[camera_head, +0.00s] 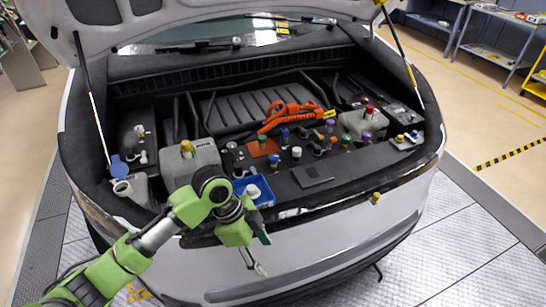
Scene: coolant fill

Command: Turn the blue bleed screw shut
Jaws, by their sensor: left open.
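Several small coloured caps stand in the middle of the open car bay. Two of them are blue: one blue cap (284,134) below the orange part, and another blue cap (273,159) nearer the front. I cannot tell which is the bleed screw, or whether it is turned shut. My left gripper (256,259) hangs in front of the bumper, below and nearer than the caps, touching none of them. Its fingers are small in the picture, look apart and hold nothing. My right gripper is not in view.
A blue tray (264,201) with a white piece sits at the bay's front edge, partly behind my left wrist. An orange part (290,115) lies mid-bay. A grey tank with a yellow cap (187,147) stands left. The raised hood (200,15) hangs above.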

